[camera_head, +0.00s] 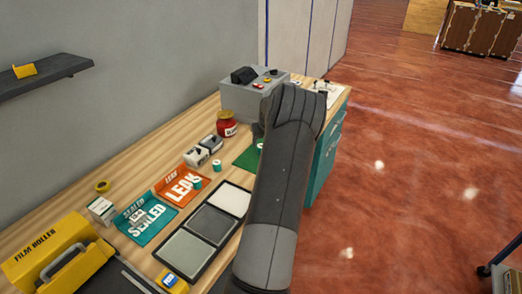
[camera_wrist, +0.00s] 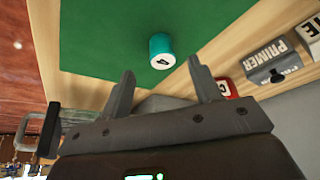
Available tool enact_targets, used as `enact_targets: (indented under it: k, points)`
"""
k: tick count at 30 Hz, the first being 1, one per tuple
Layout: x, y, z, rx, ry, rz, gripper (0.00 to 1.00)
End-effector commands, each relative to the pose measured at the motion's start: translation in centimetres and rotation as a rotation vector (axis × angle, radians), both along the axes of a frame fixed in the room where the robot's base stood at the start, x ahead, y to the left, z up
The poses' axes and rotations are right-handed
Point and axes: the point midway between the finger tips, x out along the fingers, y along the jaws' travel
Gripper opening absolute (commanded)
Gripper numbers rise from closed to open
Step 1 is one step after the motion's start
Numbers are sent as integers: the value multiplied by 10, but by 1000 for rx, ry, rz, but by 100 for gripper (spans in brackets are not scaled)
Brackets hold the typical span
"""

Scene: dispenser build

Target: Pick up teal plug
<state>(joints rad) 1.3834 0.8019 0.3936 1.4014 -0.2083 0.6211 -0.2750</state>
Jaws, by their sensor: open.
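A teal plug (camera_wrist: 161,50) with a white face marked "4" stands on a green mat (camera_wrist: 110,30) in the wrist view. My gripper (camera_wrist: 162,74) is open and empty, and the plug shows just beyond its fingertips, between them across the picture. No contact is visible. In the head view, a teal plug (camera_head: 260,146) shows at the edge of my arm on the green mat (camera_head: 246,160). Two more teal plugs stand in the head view, one by the orange LEAK mat (camera_head: 197,183) and one (camera_head: 217,165) near the grey-white boxes. My arm hides the gripper there.
A red jar (camera_head: 227,125) and a grey control box (camera_head: 250,98) stand at the back. In the wrist view, the PRIMER box (camera_wrist: 270,58) lies right of the mat. A dark tray with pads (camera_head: 208,224), a teal SEALED mat (camera_head: 147,218) and a yellow film roller (camera_head: 50,255) occupy the front.

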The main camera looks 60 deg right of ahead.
Motion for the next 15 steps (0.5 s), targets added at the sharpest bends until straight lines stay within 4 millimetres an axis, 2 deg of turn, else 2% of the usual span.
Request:
enact_targets:
  k: [5, 10, 15]
  points:
    - [5, -3, -12, 1, 1, 2, 58]
    - [14, -8, -35, 2, 0, 2, 58]
    - [18, -12, -49, 0, 1, 2, 58]
